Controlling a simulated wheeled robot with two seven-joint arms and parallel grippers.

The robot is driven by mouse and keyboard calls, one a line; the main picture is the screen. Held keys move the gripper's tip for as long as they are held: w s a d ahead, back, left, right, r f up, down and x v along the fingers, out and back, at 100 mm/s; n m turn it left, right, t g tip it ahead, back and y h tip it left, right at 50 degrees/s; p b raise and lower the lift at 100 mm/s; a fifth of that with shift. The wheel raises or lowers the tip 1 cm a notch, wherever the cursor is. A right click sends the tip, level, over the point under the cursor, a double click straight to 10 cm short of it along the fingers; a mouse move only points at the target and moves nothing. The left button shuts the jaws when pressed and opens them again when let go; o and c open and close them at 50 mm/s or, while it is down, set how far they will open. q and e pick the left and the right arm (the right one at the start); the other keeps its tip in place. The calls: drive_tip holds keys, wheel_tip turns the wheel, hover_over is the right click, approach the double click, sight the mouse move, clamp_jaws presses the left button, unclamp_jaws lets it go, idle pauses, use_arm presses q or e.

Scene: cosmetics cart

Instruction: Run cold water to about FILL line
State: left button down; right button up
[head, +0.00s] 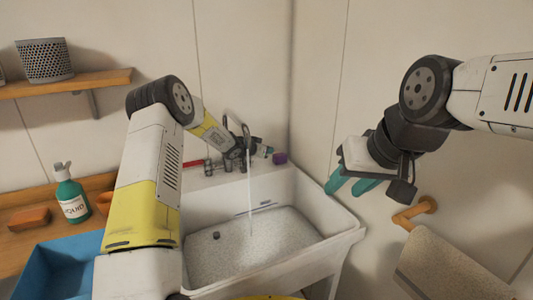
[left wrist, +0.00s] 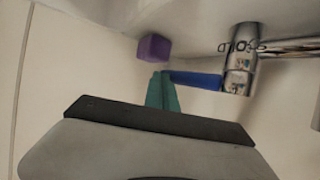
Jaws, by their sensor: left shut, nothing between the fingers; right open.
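The white sink (head: 330,240) stands in the corner. A thin water stream (head: 250,190) falls from the curved metal spout (head: 246,130) into it. The grey speckled surface (head: 235,262) inside may be water; its level is hard to judge, and I cannot read a FILL line. The red tap handle (head: 193,163) is left of the spout. In the left wrist view, the blue lever (left wrist: 197,80) joins a chrome tap marked COLD (left wrist: 240,62). My left gripper (head: 266,151) is shut and empty, its teal tips (left wrist: 162,90) at the lever's free end; contact is unclear. My right gripper (head: 350,185) is open and empty, right of the sink.
A purple block (head: 280,158) sits on the sink's back ledge, close to my left fingertips. A small dark object (head: 216,235) is in the basin. A green bottle (head: 71,196), an orange bar (head: 28,219) and a blue bin (head: 55,268) are left. A towel (head: 445,265) hangs right.

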use_arm(q)
drive_tip(key=shift+w, duration=0.9)
